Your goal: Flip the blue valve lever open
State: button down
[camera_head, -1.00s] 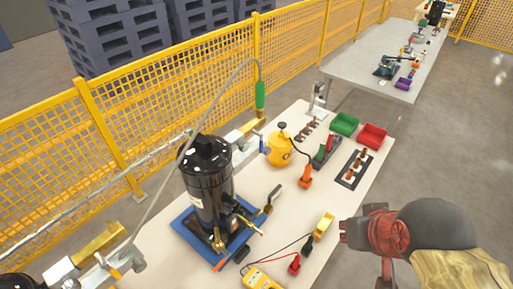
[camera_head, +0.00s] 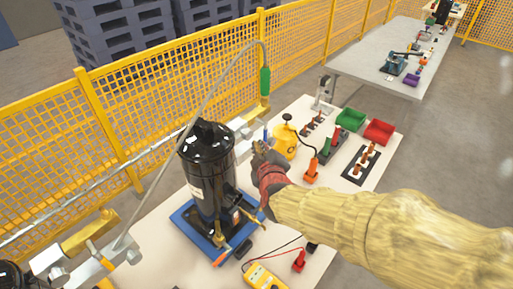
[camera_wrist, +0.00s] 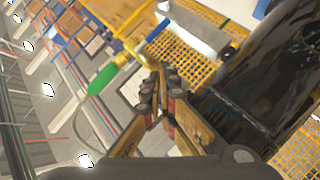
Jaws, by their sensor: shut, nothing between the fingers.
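The blue valve lever (camera_head: 265,133) is a small upright blue piece at the end of the grey pipe fitting behind the black compressor (camera_head: 207,165). In the wrist view a thin blue strip, likely the lever (camera_wrist: 158,31), lies beside a yellow fitting, beyond my fingertips. My gripper (camera_head: 259,148) is just in front of and below the lever in the head view, to the right of the compressor. Its fingertips (camera_wrist: 160,88) are together with nothing between them. I cannot tell whether they touch the lever; a gap seems to show in the wrist view.
The black compressor stands on a blue pallet (camera_head: 184,217) close to my gripper. A hose with a green handle (camera_head: 265,80) rises behind the lever. A yellow canister (camera_head: 284,143) stands to the right. Yellow mesh fence (camera_head: 150,110) runs along the back.

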notch_tip(320, 180, down, 7)
jog(key=a+n+t+h+b, duration=0.2)
jog(key=n+t+h, duration=0.2)
jog(key=n, duration=0.1)
jog(key=shift+w+a+f, duration=0.15)
jog(key=shift+a+f, duration=0.05)
jog(key=shift+w, duration=0.1)
jog(key=w+b, duration=0.3)
jog(key=w, duration=0.7)
jog(key=shift+d, duration=0.35)
jog(key=shift+s, duration=0.1)
